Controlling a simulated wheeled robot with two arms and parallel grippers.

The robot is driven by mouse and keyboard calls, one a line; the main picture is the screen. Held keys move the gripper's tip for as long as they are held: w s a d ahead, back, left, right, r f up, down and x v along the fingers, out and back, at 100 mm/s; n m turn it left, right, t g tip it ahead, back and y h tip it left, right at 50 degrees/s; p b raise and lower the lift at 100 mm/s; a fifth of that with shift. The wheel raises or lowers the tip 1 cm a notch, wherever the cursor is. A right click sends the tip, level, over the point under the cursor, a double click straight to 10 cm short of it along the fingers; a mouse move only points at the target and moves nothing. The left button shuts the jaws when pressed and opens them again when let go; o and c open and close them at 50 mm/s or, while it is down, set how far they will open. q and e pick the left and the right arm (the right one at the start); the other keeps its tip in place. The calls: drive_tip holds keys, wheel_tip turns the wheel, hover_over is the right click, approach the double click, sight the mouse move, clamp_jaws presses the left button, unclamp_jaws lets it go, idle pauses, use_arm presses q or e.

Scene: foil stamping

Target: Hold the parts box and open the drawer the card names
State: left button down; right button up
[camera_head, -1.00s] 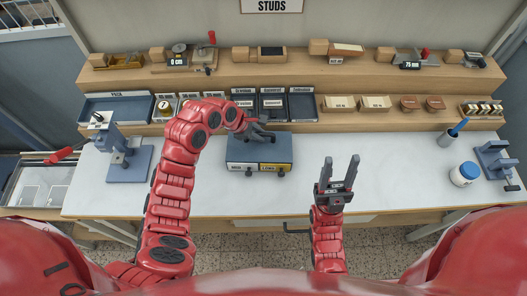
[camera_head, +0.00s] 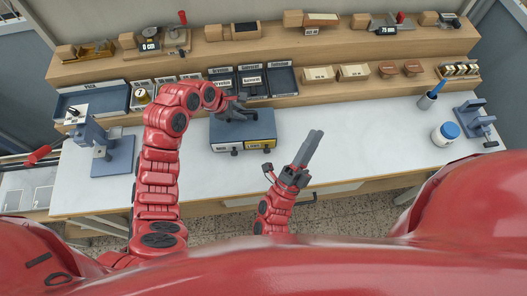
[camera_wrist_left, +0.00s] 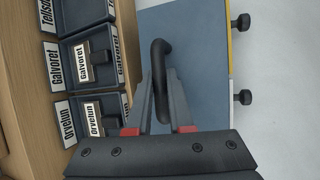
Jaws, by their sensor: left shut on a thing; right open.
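The blue-grey parts box (camera_head: 222,131) stands on the white worktop, with two drawers side by side at its front. The left drawer has a white label (camera_head: 223,149), the right one a yellow label (camera_head: 258,144); each has a dark knob, and both look closed. My left gripper (camera_head: 237,104) is shut on the dark handle on top of the box. The left wrist view shows the handle (camera_wrist_left: 160,52) between its fingers and the box lid (camera_wrist_left: 203,50) below. My right gripper (camera_head: 309,152) is open and empty, in front and right of the box, seen edge-on.
Behind the box, trays (camera_head: 253,82) with name cards, including Galvoret (camera_wrist_left: 55,62) and Orvelun (camera_wrist_left: 68,120), line the lower shelf. A white jar with a blue lid (camera_head: 445,134) and a cup (camera_head: 427,101) stand at right. The worktop between box and jar is clear.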

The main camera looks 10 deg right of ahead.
drive_tip(key=s+a+f+m+g+y, duration=0.1)
drive_tip(key=a+f+m+g+y, duration=0.1)
drive_tip(key=a+f, duration=0.3)
drive_tip(key=a+f+m+g+y, duration=0.2)
drive_tip(key=a+f+m+y, duration=0.2)
drive_tip(key=a+f, duration=0.1)
drive_tip(key=s+a+f+m+g+y, duration=0.1)
drive_tip(key=a+f+m+g+y, duration=0.2)
drive_tip(key=a+f, duration=0.3)
drive_tip(key=shift+s+a+m, duration=0.35)
drive_tip(key=shift+a+m, duration=0.05)
drive_tip(key=shift+a, duration=0.05)
drive_tip(key=shift+w+f, duration=0.1)
drive_tip(key=x, duration=1.1)
drive_tip(key=shift+w+f, duration=0.2)
drive_tip(key=shift+w, duration=0.05)
clamp_jaws()
drive_tip(key=shift+s, duration=0.1)
